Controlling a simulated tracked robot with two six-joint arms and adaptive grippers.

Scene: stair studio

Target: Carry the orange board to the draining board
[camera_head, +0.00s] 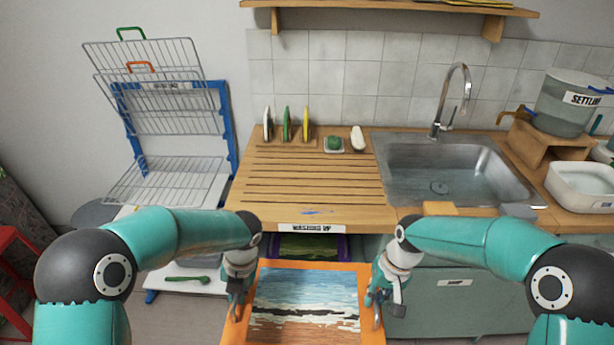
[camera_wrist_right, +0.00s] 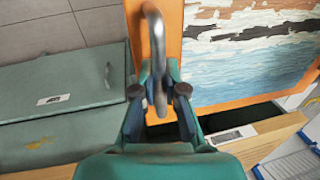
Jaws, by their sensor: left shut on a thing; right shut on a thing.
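The orange board (camera_head: 262,331) carries a painting in blue, white and dark strokes and hangs in front of the counter, low in the head view. My left gripper (camera_head: 238,305) is shut at the board's left side, where a handle shows. My right gripper (camera_head: 377,308) is shut on the metal handle at its right side. In the right wrist view this handle (camera_wrist_right: 154,50) stands between the fingers, next to the board's orange border (camera_wrist_right: 170,22). The slatted wooden draining board (camera_head: 305,187) lies beyond, left of the sink. The board's near edge is cut off.
A steel sink (camera_head: 455,170) with a tap is right of the draining board. Upright coloured discs (camera_head: 286,124), a green sponge (camera_head: 334,143) and a white item (camera_head: 357,138) stand at its back. A wire drying rack (camera_head: 165,115) is at left. The draining board's middle is mostly clear.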

